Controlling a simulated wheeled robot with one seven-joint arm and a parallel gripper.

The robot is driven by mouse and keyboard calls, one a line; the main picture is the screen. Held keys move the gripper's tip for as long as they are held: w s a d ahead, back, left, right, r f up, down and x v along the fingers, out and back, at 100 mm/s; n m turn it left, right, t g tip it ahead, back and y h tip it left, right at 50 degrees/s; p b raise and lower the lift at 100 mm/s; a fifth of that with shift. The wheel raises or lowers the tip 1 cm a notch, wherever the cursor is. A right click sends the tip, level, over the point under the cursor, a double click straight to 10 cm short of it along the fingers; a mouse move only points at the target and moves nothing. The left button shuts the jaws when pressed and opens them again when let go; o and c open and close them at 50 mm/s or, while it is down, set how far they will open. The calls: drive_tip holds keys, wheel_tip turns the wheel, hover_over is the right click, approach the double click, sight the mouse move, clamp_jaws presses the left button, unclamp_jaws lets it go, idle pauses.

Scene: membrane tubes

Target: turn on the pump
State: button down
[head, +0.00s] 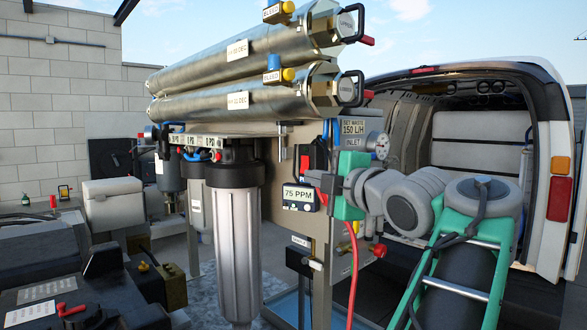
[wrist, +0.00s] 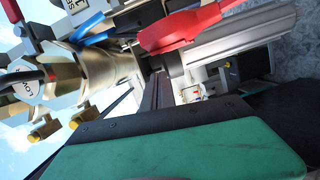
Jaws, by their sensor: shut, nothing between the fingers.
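A switch box with a red part (head: 307,160) is on the panel edge, just left of my gripper in the head view; whether it is the pump switch I cannot tell. My gripper (head: 318,179) is shut and empty, pointing left towards the panel beside this box. In the wrist view the closed dark fingers (wrist: 162,90) reach up from the green gripper body. A large red lever-like part (wrist: 180,28) lies just beyond the fingertips there. Whether the fingers touch anything is unclear. My wrist hides part of the panel.
A 75 PPM display (head: 298,197) sits just below the gripper. Two steel membrane tubes (head: 235,62) lie above, and a filter housing (head: 238,240) stands left. A red hose (head: 352,270) hangs below the gripper. An open van (head: 480,125) is behind.

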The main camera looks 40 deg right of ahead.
sight(305, 165)
drive_tip(key=shift+s, duration=0.15)
drive_tip(key=w+d+p, duration=0.5)
drive_tip(key=w+d, duration=0.1)
drive_tip(key=w, duration=0.4)
drive_tip(key=shift+f+p, duration=0.3)
drive_tip(key=shift+f, duration=0.1)
drive_tip(key=shift+d, duration=0.15)
